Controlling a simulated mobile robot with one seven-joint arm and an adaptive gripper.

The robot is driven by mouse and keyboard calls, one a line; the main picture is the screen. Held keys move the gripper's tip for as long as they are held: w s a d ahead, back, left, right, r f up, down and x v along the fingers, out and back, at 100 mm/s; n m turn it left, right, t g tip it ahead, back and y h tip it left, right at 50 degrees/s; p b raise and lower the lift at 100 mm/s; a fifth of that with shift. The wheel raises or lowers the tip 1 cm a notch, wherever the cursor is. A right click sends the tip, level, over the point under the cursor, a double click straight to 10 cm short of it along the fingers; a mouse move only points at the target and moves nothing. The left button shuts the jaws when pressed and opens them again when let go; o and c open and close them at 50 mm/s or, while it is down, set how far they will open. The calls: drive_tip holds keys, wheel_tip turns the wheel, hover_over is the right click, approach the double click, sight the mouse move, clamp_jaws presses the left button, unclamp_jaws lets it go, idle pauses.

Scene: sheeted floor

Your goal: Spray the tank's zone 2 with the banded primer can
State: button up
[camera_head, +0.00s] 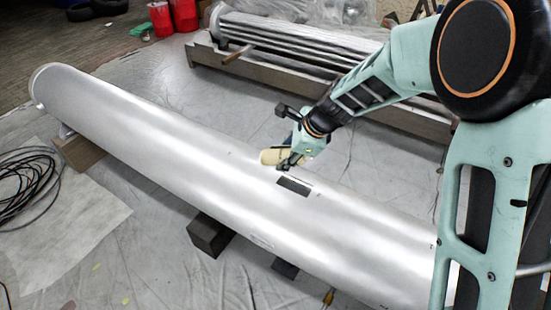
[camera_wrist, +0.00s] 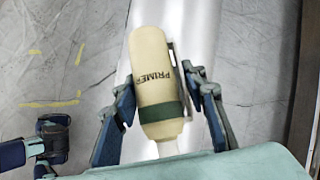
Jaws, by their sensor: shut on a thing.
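The tank (camera_head: 130,115) is a long silver cylinder lying diagonally across the floor. It also shows as a bright strip behind the can in the wrist view (camera_wrist: 198,40). The primer can (camera_wrist: 154,70) is cream, with a dark green band and the word PRIMER. In the head view the can (camera_head: 270,157) lies over the middle of the tank. My gripper (camera_wrist: 162,97) is shut on the can, one finger on each side. A dark rectangle (camera_head: 294,186) marks the tank surface just below my gripper. I cannot read any zone numbers.
A rack of metal tubes (camera_head: 290,45) stands behind the tank. Dark blocks (camera_head: 210,234) sit under the tank's near side. A black cable coil (camera_head: 25,180) lies on a pale sheet at left. Red buckets (camera_head: 172,15) stand at the back. Floor in front is mostly clear.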

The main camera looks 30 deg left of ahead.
drive_tip(key=shift+s+a+f+m+t, duration=0.15)
drive_tip(key=shift+s+a+m+t, duration=0.1)
drive_tip(key=shift+a+m, duration=0.25)
drive_tip(key=shift+s+a+f+m+t, duration=0.1)
drive_tip(key=shift+s+a+m+t, duration=0.15)
drive_tip(key=shift+a, duration=0.4)
drive_tip(key=shift+w+f+b, duration=0.1)
drive_tip(key=shift+f+b, duration=0.3)
drive_tip(key=shift+b, duration=0.15)
wheel_tip(320, 180, down, 4)
drive_tip(key=w+d+b, duration=0.1)
drive_tip(key=b, duration=0.4)
drive_tip(key=w+a+p, duration=0.2)
drive_tip(key=a+p, duration=1.3)
drive_tip(key=a, duration=0.6)
drive_tip(key=shift+a, duration=0.35)
drive_tip(key=shift+o, duration=0.3)
drive_tip(key=shift+r, duration=0.1)
drive_tip(key=c, duration=0.7)
drive_tip(key=d+b, duration=0.3)
drive_tip(key=d, duration=0.4)
drive_tip(key=s+d+b, duration=0.1)
drive_tip(key=d+b, duration=0.2)
drive_tip(key=d, duration=0.4)
drive_tip(key=d+b, duration=0.3)
drive_tip(key=d, duration=0.4)
drive_tip(key=shift+s+d, duration=0.35)
drive_tip(key=shift+c, duration=0.2)
